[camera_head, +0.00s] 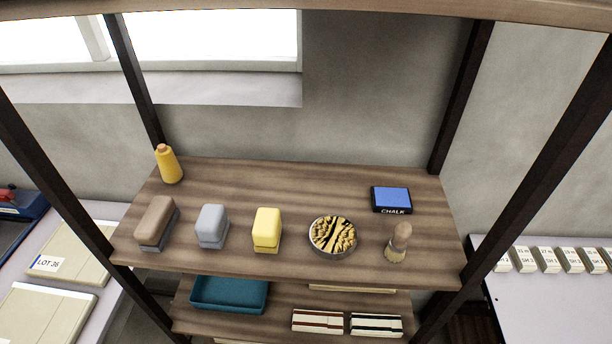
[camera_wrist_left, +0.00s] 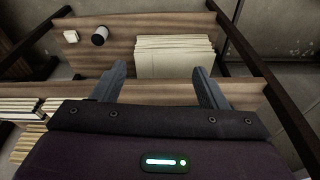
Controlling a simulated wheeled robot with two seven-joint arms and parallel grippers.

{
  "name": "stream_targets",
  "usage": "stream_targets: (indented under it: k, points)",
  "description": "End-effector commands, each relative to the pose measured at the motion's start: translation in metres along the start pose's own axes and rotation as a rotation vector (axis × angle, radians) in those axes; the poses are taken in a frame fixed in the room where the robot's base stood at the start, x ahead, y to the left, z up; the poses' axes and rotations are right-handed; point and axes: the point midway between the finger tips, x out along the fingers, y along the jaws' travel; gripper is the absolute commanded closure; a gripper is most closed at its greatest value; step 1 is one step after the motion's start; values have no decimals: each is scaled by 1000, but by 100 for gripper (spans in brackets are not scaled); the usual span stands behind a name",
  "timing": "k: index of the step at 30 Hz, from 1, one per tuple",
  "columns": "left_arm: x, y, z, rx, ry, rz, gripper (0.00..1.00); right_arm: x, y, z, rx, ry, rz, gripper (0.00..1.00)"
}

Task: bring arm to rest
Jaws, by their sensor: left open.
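My left gripper (camera_wrist_left: 157,88) shows in the left wrist view with its two dark fingers spread apart and nothing between them. It points toward a wooden shelf (camera_wrist_left: 120,40) that holds a stack of cream folders or papers (camera_wrist_left: 174,56), a dark cylinder with a pale end (camera_wrist_left: 100,36) and a small white block (camera_wrist_left: 71,36). The fingertips appear in front of the shelf; whether they touch anything I cannot tell. Neither gripper nor arm is in the head view. No cloth is recognisable in either view.
A dark-posted rack's upper shelf (camera_head: 290,180) holds a yellow bottle (camera_head: 169,165), brush-like blocks (camera_head: 211,226), a bowl (camera_head: 333,235), a chalk box (camera_head: 391,198) and a wooden-handled brush (camera_head: 399,243). A teal tray (camera_head: 229,293) sits below. Tables (camera_head: 555,310) stand either side.

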Motion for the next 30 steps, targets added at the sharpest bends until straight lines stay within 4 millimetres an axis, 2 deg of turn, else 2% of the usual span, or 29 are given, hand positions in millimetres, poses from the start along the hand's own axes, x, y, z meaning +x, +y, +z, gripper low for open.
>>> stream_targets:
  k: [1,3,5,6,9,12,15,19,30]
  points:
    - [43,2,25,2,-21,1,33,17,0,2,0,0,0,51]
    - [85,4,57,6,-38,4,33,27,-1,2,0,0,0,51]
    - [117,5,85,9,-51,5,33,36,-1,3,1,0,0,51]
    - [137,6,106,11,-60,6,33,42,-1,4,1,0,-1,51]
    - [177,7,157,16,-81,8,33,56,-2,5,1,0,-1,51]
    - [203,8,200,20,-96,9,33,66,-2,6,1,0,-2,51]
    - [216,8,232,24,-107,10,33,72,-3,6,1,0,-2,51]
    - [223,8,253,26,-112,10,33,75,-3,6,1,0,-2,51]
    - [223,8,256,26,-113,10,33,75,-3,6,1,0,-2,51]
